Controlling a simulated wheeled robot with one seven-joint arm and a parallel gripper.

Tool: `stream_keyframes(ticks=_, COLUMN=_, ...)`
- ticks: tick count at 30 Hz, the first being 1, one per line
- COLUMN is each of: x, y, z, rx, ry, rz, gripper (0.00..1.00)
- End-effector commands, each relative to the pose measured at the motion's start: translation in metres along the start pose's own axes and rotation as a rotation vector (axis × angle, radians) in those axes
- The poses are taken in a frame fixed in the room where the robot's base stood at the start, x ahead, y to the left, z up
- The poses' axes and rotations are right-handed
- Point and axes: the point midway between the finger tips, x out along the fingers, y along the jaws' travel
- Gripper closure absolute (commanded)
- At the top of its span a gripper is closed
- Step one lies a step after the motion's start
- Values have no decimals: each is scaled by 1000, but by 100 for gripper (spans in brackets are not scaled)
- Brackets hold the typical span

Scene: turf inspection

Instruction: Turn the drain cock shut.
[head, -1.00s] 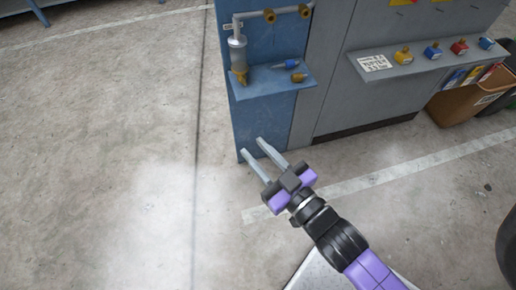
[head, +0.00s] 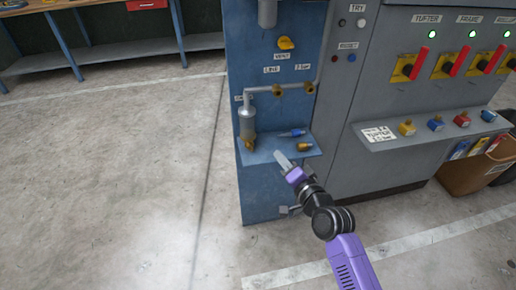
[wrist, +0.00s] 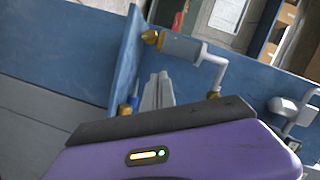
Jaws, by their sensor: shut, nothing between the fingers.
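The drain cock is a small brass piece (head: 250,144) under the grey filter bowl (head: 246,122) on the blue panel, just above the small blue shelf. In the wrist view the cock (wrist: 150,36) sticks out of the end of the bowl (wrist: 184,48), clear of my fingers. Its handle is too small to read its angle. My gripper (head: 283,159) is shut and empty at the front edge of the shelf, to the right of the cock and apart from it. In the wrist view its fingers (wrist: 158,90) lie together and point at the panel.
The shelf (head: 268,154) carries a blue-tipped fitting (head: 291,133) and a brass fitting (head: 304,147). A grey pipe with brass fittings (head: 280,90) runs above. A grey cabinet with red-handled switches stands to the right. The floor to the left is open.

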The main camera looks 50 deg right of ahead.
Motion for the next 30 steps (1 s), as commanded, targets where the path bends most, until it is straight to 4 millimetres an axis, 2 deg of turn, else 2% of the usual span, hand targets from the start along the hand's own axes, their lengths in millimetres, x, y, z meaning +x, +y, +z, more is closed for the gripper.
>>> stream_keyframes(ticks=15, x=95, y=0, z=-1, rx=-6, ry=2, rz=-1, gripper=100)
stream_keyframes(ticks=18, x=96, y=-1, z=16, rx=-7, ry=-2, rz=2, gripper=100)
stream_keyframes(ticks=22, x=100, y=-1, z=29, rx=-7, ry=0, rz=2, gripper=100)
stream_keyframes(ticks=30, x=101, y=0, z=39, rx=-6, ry=1, rz=0, gripper=100)
